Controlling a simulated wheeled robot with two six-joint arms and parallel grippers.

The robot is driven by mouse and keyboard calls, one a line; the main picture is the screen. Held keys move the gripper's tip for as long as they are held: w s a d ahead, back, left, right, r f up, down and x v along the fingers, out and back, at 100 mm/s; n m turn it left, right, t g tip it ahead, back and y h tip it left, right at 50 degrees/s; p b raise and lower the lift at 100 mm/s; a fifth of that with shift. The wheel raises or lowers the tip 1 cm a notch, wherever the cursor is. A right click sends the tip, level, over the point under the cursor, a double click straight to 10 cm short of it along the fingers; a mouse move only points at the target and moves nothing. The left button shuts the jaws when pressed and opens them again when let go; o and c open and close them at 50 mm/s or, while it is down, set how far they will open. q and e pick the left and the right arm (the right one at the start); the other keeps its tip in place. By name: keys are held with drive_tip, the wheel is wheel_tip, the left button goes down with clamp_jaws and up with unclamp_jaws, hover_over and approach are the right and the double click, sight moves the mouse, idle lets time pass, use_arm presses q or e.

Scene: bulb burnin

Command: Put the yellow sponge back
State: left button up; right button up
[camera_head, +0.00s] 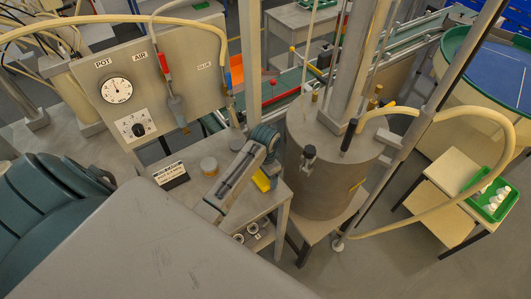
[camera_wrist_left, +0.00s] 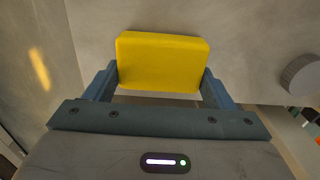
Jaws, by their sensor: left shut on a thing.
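The yellow sponge (camera_wrist_left: 162,62) is a rounded block between the two fingers of my left gripper (camera_wrist_left: 160,85) in the left wrist view. The fingers are shut on its two sides. In the head view only a small yellow part of the sponge (camera_head: 262,180) shows beside my left gripper (camera_head: 258,176), at the right part of the small grey table (camera_head: 232,205). My arm hides the rest. I cannot tell whether the sponge touches the tabletop. My right gripper is not in view.
A large metal pot (camera_head: 325,170) with hoses stands close on the right. A gauge panel (camera_head: 150,85) rises behind. A green tray (camera_head: 492,200) sits far right.

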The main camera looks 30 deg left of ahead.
use_arm(q)
drive_tip(key=o, duration=1)
drive_tip(key=shift+f, duration=0.15)
drive_tip(key=shift+c, duration=0.2)
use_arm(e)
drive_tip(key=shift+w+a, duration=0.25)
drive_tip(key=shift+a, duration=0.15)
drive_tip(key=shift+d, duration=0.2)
use_arm(q)
drive_tip(key=shift+r, duration=0.4)
wheel_tip(320, 180, up, 7)
drive_tip(key=b, duration=0.3)
drive_tip(key=shift+w+f, duration=0.1)
drive_tip(key=shift+f, duration=0.1)
drive_tip(key=shift+r+p, duration=1.5)
drive_tip(key=shift+r, duration=0.95)
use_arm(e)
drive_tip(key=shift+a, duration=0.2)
use_arm(q)
drive_tip(key=shift+f, duration=0.1)
